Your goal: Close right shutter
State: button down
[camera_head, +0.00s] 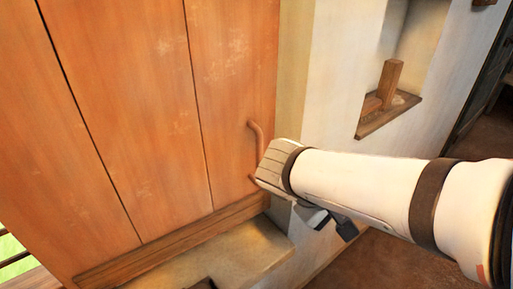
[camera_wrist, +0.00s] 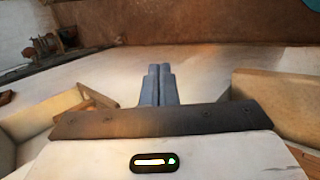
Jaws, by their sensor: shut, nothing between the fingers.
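The shutter (camera_head: 130,110) is a large orange-brown panel of vertical planks that fills the left half of the head view. A curved handle (camera_head: 256,143) stands upright near its right edge. My arm comes in from the right, and its end is close to the handle's right side; I cannot tell whether they touch. The shutter and handle cannot be made out there.
A stone sill (camera_head: 235,255) lies below the shutter. A pale wall stands to the right, with a niche (camera_head: 388,122) holding wooden blocks. Green ground and dark bars (camera_head: 15,262) show past the shutter's lower left. Brown floor (camera_head: 375,262) is open at the lower right.

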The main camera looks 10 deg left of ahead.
jog(key=w+a+r+n+t+b, duration=0.2)
jog(key=w+a+n+t+b, duration=0.15)
jog(key=a+t, duration=0.6)
jog(key=n+t+y, duration=0.3)
jog(key=n, duration=0.1)
send_near(247, 143)
notch_tip(247, 143, up, 3)
jog(key=s, duration=0.3)
jog(key=x, duration=0.6)
jog(key=d+p+x, duration=0.1)
jog(key=x, duration=0.2)
jog(key=shift+w+f, duration=0.1)
jog(key=shift+w, duration=0.1)
